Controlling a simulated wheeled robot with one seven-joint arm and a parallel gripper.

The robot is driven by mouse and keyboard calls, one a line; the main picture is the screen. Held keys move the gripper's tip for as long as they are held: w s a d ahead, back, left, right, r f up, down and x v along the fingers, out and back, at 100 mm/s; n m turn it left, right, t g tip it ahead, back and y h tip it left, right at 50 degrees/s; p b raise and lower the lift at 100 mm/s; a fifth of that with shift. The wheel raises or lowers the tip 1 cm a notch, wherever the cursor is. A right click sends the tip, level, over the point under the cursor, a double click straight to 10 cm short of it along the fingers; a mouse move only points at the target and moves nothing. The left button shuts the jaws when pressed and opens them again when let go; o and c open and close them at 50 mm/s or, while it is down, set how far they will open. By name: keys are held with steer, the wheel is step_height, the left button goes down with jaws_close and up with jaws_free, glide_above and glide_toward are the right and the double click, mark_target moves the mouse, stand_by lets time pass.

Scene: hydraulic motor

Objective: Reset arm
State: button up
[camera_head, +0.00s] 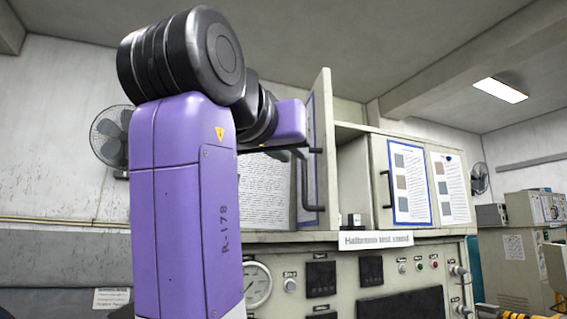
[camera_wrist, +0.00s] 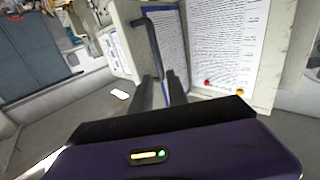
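My gripper (camera_wrist: 163,82) shows in the wrist view as two dark fingers with a narrow gap between them. In the head view its dark end is close to the upper part of the black handle (camera_head: 307,185) on the swung-out cabinet door (camera_head: 322,120). In the wrist view the handle (camera_wrist: 151,42) runs down to the fingertips. I cannot tell whether the fingers touch it or stand around it. My purple arm hides part of the cabinet in the head view.
The second cabinet door (camera_head: 405,185) has posted sheets and a handle. Below is a control panel (camera_head: 385,268) with a gauge (camera_head: 257,283) and switches. A wall fan (camera_head: 108,137) is behind my arm. Another machine (camera_head: 515,250) stands at the right.

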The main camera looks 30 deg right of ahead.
steer(key=w+a+r+n+t+h, duration=0.1)
steer(key=a+r+n+t, duration=0.15)
steer(key=r+t, duration=0.35)
steer(key=w+a+f+n+t+y, duration=0.5)
steer(key=w+a+f+n+t, duration=0.15)
steer(key=f, duration=0.35)
steer(key=a+f+n+y, duration=0.2)
steer(key=f+y, duration=0.2)
steer(key=f, duration=0.6)
steer(key=s+a+f+n+y, duration=0.1)
steer(key=f+n+y, duration=0.15)
steer(key=f, duration=0.75)
steer(key=a+f+n+y, duration=0.15)
steer(key=f+y, duration=0.35)
steer(key=f, duration=0.5)
steer(key=s+d+f+m+g+y, duration=0.1)
steer(key=s+d+f, duration=0.1)
steer(key=s+f, duration=1.5)
steer(key=s+d+f+m+g+h, duration=0.1)
steer(key=s+d+f+g, duration=0.1)
steer(key=s+f, duration=0.7)
steer(key=s+d+f+m+g+h+b, duration=0.1)
steer(key=s+d+f+m+g, duration=0.1)
steer(key=s+f+g, duration=0.3)
steer(key=s+d+f, duration=0.1)
steer(key=s+f, duration=0.3)
steer(key=s, duration=0.7)
steer(key=shift+s+d+f, duration=0.2)
steer(key=shift+s+d, duration=0.05)
